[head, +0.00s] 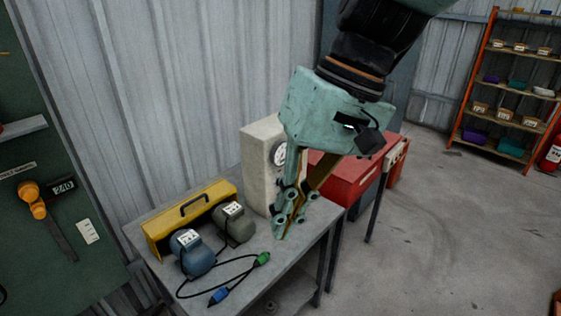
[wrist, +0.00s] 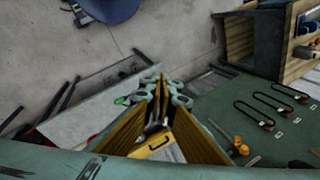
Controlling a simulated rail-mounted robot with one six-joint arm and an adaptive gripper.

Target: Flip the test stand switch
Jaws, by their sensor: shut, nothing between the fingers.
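A pale box-shaped stand (head: 258,150) with a round dial (head: 279,153) stands at the back of a grey table (head: 262,283); it may be the test stand. My gripper (head: 283,228) hangs in front of it, pointing down, and covers part of its front. No switch can be made out on the part that shows. In the wrist view my gripper's fingertips (wrist: 161,84) are together with nothing held. I cannot tell from these views whether the fingers touch the stand or the table.
A yellow toolbox (head: 190,212), a blue motor-like unit (head: 193,256), a grey-green one (head: 234,226) and cables with blue (head: 219,296) and green (head: 262,259) plugs crowd the table's left. A red cabinet (head: 335,180) stands behind right. Floor to the right is open.

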